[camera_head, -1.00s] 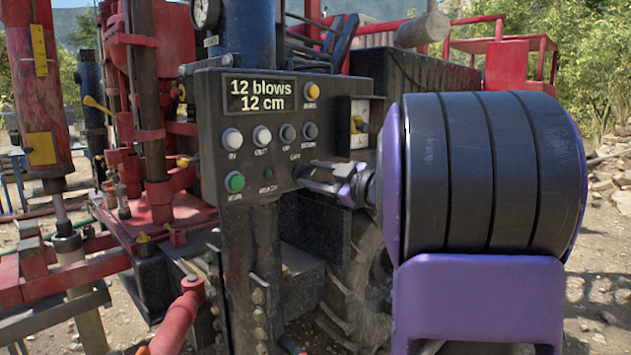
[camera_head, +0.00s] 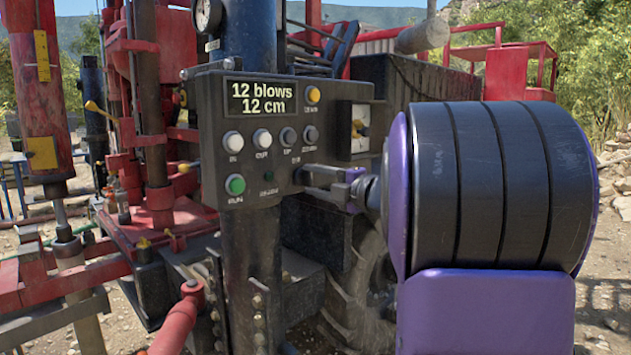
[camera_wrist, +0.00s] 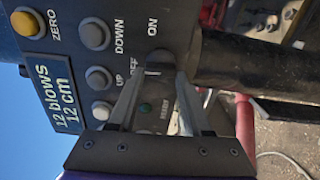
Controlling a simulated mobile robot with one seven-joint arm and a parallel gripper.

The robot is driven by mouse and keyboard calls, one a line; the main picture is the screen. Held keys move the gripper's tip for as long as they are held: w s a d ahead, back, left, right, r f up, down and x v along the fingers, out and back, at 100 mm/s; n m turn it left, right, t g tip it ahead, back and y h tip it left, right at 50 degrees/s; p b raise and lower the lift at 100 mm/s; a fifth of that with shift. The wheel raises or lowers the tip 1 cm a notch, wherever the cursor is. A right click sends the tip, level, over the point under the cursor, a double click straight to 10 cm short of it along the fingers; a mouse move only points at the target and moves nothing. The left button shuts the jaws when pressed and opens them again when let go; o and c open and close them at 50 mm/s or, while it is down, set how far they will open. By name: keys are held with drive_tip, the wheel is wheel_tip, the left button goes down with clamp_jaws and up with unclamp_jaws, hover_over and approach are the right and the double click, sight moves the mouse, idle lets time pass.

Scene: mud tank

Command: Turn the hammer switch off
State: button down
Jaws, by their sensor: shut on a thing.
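The hammer switch (camera_wrist: 160,64) is a dark knob with ON and OFF lettering beside it, in the wrist view. It is on the lower right of the dark control panel (camera_head: 214,105); in the head view my fingers largely hide it. My gripper (camera_wrist: 163,78) is shut on the knob, with one grey finger on each side of it. In the head view my gripper (camera_head: 304,177) reaches the panel's right edge from the right. The exact angle of the knob is hard to tell.
The panel's display (camera_head: 262,97) reads "12 blows 12 cm". Several white and grey buttons, a yellow button (camera_head: 313,94) and a green RUN button (camera_head: 235,184) are close by. A white-faced box (camera_head: 360,128) is above my gripper. Red rig parts (camera_head: 160,200) stand left.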

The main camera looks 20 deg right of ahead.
drive_tip(key=shift+n, duration=1.6)
drive_tip(key=shift+c, duration=1.6)
unclamp_jaws()
drive_tip(key=shift+f, duration=0.1)
drive_tip(key=shift+s, duration=0.1)
